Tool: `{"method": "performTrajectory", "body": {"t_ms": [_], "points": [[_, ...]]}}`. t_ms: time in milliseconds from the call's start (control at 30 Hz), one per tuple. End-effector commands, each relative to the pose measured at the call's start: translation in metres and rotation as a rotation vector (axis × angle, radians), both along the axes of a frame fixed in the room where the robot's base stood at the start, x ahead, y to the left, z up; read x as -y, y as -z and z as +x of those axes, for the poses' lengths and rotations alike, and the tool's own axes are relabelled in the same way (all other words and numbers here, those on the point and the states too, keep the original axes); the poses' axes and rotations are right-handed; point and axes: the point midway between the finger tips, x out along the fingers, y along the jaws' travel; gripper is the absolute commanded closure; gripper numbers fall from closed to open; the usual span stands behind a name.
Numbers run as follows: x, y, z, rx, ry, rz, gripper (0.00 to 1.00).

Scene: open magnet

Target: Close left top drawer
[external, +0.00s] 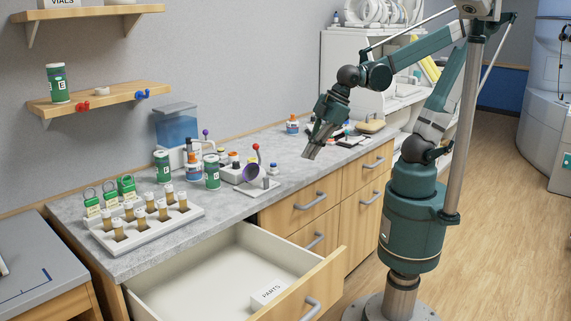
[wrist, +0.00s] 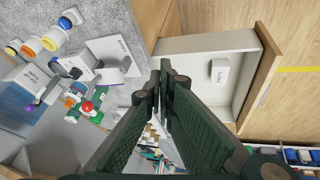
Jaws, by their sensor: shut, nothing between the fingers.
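The left top drawer is pulled out from the counter; its wooden front (external: 318,290) with a grey handle (external: 312,308) faces the lower right in the external view. Its cream interior holds a white box labelled PARTS (external: 267,291). In the wrist view the open drawer (wrist: 205,42) is at the upper right, with the PARTS box (wrist: 220,72) inside. My gripper (external: 309,154) hangs above the counter's front edge, beyond the open drawer and apart from it. Its fingers (wrist: 164,75) are shut and empty.
Closed drawers (external: 314,203) lie to the right of the open one. The floor (external: 500,230) to the right is clear.

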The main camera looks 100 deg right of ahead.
Motion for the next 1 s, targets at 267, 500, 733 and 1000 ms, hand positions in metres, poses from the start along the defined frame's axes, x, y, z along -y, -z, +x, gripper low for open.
{"method": "performTrajectory", "body": {"t_ms": [267, 500, 733, 1000], "points": [[-0.053, 0.01, 0.018, -0.05, -0.217, -0.094, 1.0], [-0.099, 0.023, 0.029, -0.088, -0.403, -0.176, 1.0], [-0.147, 0.039, 0.035, -0.122, -0.581, -0.252, 1.0], [-0.205, 0.061, 0.034, -0.159, -0.792, -0.342, 1.0]]}}
